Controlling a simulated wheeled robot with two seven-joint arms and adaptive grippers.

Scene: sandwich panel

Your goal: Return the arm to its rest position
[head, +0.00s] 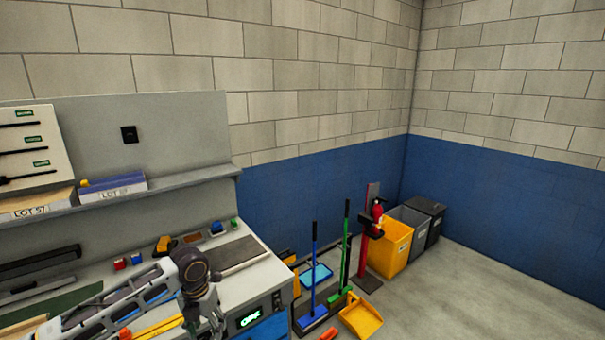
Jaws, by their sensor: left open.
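My left arm (140,297) comes in from the lower left over the workbench. Its wrist is bent and my left gripper (205,323) points down near the bench's front edge. The gripper is open, and I see nothing held between its fingers. The fingertips are small and close to the bottom of the picture. My right gripper is not in view.
The workbench (250,285) carries small coloured blocks (128,261) and a dark flat plate (236,252). A shelf (160,193) runs above it. To the right stand brooms (313,270), a fire extinguisher (377,211) and bins (392,247). The floor at right is clear.

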